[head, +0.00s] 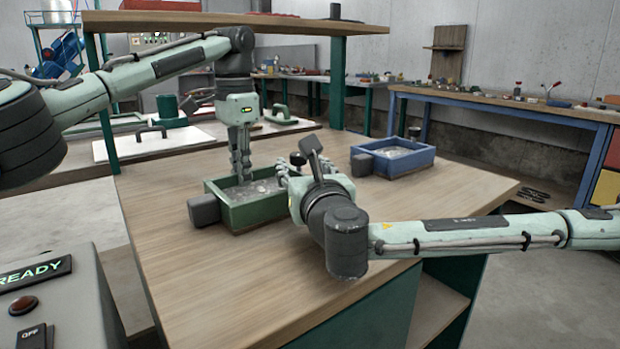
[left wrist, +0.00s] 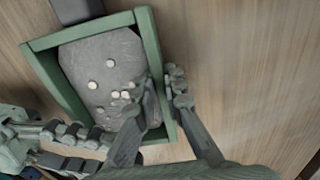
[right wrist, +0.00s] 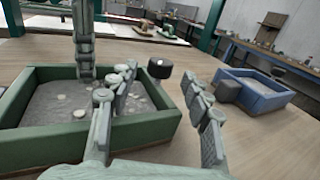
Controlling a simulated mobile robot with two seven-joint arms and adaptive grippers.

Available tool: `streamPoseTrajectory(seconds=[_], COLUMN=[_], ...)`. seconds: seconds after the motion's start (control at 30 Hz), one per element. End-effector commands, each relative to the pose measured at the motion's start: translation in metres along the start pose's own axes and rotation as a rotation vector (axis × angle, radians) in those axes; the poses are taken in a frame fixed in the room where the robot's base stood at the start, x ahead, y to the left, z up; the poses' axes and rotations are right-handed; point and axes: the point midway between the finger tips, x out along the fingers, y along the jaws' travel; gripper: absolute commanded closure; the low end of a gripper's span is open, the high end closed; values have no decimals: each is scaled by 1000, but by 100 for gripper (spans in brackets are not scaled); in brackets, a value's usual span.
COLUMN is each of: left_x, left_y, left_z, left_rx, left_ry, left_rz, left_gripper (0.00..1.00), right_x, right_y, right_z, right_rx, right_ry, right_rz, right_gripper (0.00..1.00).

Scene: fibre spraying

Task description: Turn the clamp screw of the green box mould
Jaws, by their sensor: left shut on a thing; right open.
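The green box mould (head: 265,214) sits on the wooden table, filled with grey material with pale round pieces on top. My left gripper (head: 243,172) points down, shut on one wall of the mould; the left wrist view shows one finger inside and one outside that wall (left wrist: 165,92). The clamp screw's black round knob (head: 297,159) stands at the mould's far right side; it also shows in the right wrist view (right wrist: 160,69). My right gripper (right wrist: 160,88) is open, with the knob seen beyond the gap between its fingers.
A dark block (head: 204,209) is on the mould's left end. A blue box mould (head: 412,164) stands behind and right of my right gripper. A raised wooden shelf (head: 210,22) runs above the table's back. The table's front left is clear.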

Motion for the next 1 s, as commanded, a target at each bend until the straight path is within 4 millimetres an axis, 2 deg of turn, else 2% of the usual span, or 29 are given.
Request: streamPoseTrajectory(seconds=[0.03,0.2,0.43,0.73,0.83,0.93,1.0], left_x=[0,0,0,0,0,0,0], left_y=[1,1,1,1,1,1,1], left_z=[0,0,0,0,0,0,0], left_rx=[1,1,1,1,1,1,1], left_ry=[0,0,0,-1,-1,-1,-1], left_rz=[2,2,2,2,2,2,1], left_gripper=[100,100,100,100,100,100,100], right_x=[-13,-47,-73,-77,-75,-63,-46], right_y=[0,0,0,0,0,3,6], right_z=[-1,0,0,1,2,15,36], right_rx=[2,1,0,0,3,30,72], right_ry=[1,0,-1,-2,-4,-26,-59], right_rz=[3,1,0,-1,1,17,45], right_gripper=[51,51,51,51,54,54,54])
